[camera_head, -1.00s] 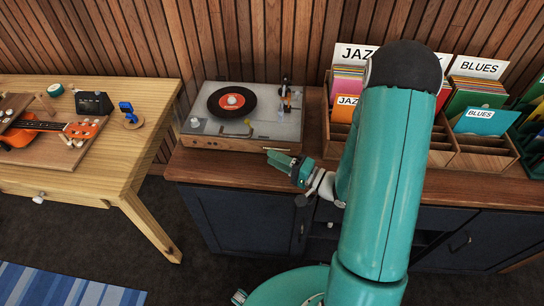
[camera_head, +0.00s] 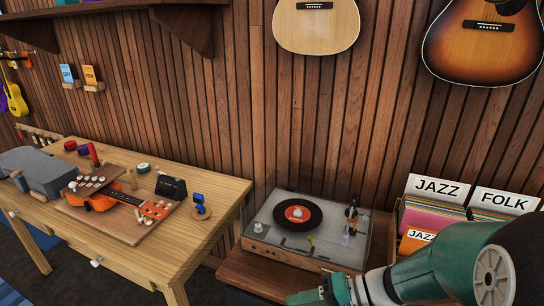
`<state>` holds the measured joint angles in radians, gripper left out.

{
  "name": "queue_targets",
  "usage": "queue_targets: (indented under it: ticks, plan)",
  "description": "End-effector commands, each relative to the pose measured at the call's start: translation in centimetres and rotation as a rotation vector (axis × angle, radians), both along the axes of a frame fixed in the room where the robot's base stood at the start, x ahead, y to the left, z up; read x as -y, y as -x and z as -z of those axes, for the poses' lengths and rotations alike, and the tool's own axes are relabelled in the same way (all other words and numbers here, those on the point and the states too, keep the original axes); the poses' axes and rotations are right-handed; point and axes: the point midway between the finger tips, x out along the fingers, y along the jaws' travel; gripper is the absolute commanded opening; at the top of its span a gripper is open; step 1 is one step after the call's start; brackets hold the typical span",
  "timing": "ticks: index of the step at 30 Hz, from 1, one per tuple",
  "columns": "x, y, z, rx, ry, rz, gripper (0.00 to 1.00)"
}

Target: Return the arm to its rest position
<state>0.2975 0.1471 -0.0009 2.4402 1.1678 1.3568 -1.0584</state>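My arm reaches in from the bottom right corner, with its large teal link and dark rounded joint in front of the record bins. My gripper (camera_head: 305,297) is at the bottom edge of the picture, below and in front of the record player (camera_head: 273,235). It is partly cut off by the frame, and I cannot tell whether its fingers are apart. I see nothing held in the part that shows. A black record with a red label (camera_head: 298,213) lies on the player.
The dark wooden cabinet top (camera_head: 245,272) carries the player and a record bin with JAZZ (camera_head: 438,187) and FOLK (camera_head: 503,201) cards. A wooden workbench (camera_head: 215,222) with an orange ukulele (camera_head: 102,202) stands left. Guitars (camera_head: 316,25) hang on the wall.

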Motion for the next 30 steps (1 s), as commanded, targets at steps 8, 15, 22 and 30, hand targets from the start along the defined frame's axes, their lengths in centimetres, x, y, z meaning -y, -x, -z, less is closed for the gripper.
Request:
queue_targets:
  ticks: [8,15,22,30]
  plan:
    - [0.9,4.8,-2.3,-0.012,0.433,-0.116,0.33]
    - [4.1,6.6,-5.0,0.089,0.805,-0.039,0.33]
    - [7.5,6.9,-9.4,0.272,1.068,0.152,0.33]
    - [8.9,6.9,-12.0,0.375,1.155,0.268,0.33]
